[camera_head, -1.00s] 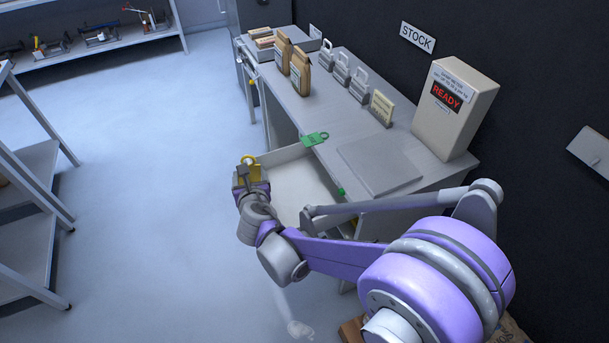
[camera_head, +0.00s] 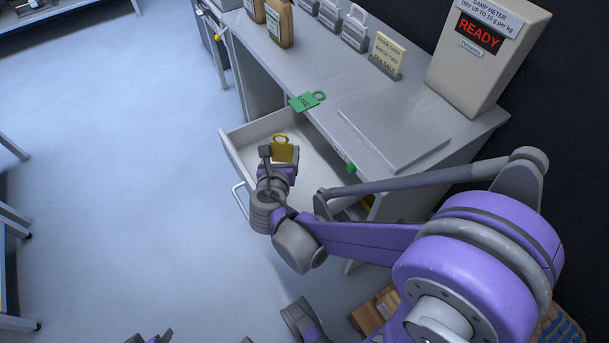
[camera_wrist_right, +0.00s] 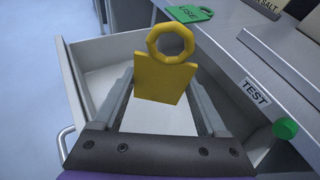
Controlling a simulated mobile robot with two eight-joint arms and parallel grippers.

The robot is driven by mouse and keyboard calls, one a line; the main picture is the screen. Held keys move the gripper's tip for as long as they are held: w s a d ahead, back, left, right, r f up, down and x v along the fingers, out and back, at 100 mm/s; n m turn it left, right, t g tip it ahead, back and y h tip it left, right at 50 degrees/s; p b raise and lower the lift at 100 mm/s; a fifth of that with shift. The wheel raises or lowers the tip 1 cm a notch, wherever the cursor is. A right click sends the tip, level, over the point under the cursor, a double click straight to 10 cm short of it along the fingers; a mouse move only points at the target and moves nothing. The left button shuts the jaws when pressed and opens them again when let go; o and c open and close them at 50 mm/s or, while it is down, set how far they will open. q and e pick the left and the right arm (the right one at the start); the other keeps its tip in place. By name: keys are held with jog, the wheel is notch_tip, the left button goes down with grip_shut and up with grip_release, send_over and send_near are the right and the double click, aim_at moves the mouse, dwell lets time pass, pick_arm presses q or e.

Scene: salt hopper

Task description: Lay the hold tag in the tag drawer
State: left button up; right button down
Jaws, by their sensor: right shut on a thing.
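The yellow tag with a ring at its top (camera_head: 283,152) is held in my right gripper (camera_head: 278,158). In the right wrist view the yellow tag (camera_wrist_right: 165,80) stands upright between the two fingers, ring end up. My right gripper is shut on it. The open white drawer (camera_head: 234,158) is pulled out from the desk, and the tag appears over its inside. The tag's height above the drawer floor is hard to tell. The drawer (camera_wrist_right: 85,90) also shows in the wrist view, partly hidden by the fingers. My left gripper's fingers cannot be made out.
A green USE tag (camera_head: 305,101) lies at the desk edge behind the drawer. A green knob (camera_head: 351,169) and a TEST label (camera_wrist_right: 255,91) are on the desk front at right. A flat plate (camera_head: 393,137), cards and the READY meter (camera_head: 487,55) are on the desk.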

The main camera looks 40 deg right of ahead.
jog(key=shift+m+g+h, duration=0.4)
jog(key=shift+h, duration=0.1)
jog(key=f, duration=0.1)
jog(key=s+d+f+b, duration=0.1)
jog(key=f+b, duration=0.1)
jog(key=shift+s+d+f, duration=0.2)
jog(key=shift+s+d, duration=0.1)
jog(key=shift+d, duration=0.05)
jog(key=b, duration=0.4)
send_over(303, 158)
notch_tip(303, 158, down, 6)
jog(key=shift+s+f, duration=0.1)
jog(key=shift+w+d+f+b, duration=0.4)
jog(key=shift+w+d+f, duration=0.75)
jog(key=shift+f, duration=0.1)
pick_arm(q)
notch_tip(303, 158, down, 9)
jog(key=w, duration=0.1)
jog(key=shift+f, duration=0.2)
pick_arm(e)
jog(key=shift+s, duration=0.1)
pick_arm(q)
jog(key=shift+w, duration=0.1)
pick_arm(e)
grip_release()
